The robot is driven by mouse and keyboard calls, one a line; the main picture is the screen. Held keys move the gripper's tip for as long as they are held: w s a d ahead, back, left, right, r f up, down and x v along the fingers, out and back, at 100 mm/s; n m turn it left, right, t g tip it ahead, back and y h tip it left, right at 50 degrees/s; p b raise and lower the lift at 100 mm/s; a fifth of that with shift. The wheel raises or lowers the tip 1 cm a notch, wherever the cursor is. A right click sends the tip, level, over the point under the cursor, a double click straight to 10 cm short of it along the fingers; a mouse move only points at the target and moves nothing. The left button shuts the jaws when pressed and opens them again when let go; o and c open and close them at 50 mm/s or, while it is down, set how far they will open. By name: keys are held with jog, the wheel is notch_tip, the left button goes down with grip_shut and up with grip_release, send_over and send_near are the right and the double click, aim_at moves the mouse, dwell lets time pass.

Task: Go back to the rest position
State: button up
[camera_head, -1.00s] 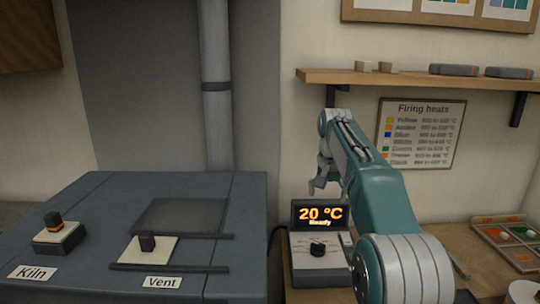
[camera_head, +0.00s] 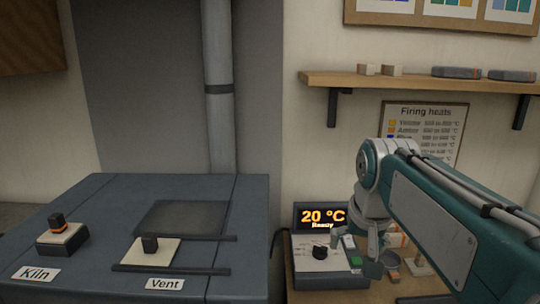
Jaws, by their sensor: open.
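My arm comes in from the right edge in the camera view and bends down at its elbow. My gripper (camera_head: 356,250) points down beside the kiln controller (camera_head: 325,276), over the controller's right side. Its fingers look apart, with nothing seen between them. Whether a finger touches the controller cannot be told. The controller's display (camera_head: 320,217) reads 20 °C and "Ready", and a black knob (camera_head: 320,252) sits on its face. A green button (camera_head: 355,261) shows near the fingers. The arm hides part of the bench.
The dark kiln top (camera_head: 210,190) fills the left, with a kiln switch (camera_head: 60,236) and a vent slider (camera_head: 150,244). A wooden shelf (camera_head: 420,82) with small blocks runs above my arm. A firing-heats chart (camera_head: 424,124) hangs behind it. Small items stand on the bench right of the gripper.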

jog(key=s+f+n+t, duration=0.1)
jog(key=s+f, duration=0.9)
jog(key=s, duration=0.5)
jog(key=shift+s+f+n+t, duration=0.35)
jog(key=shift+n+t, duration=0.05)
dwell(0.8)
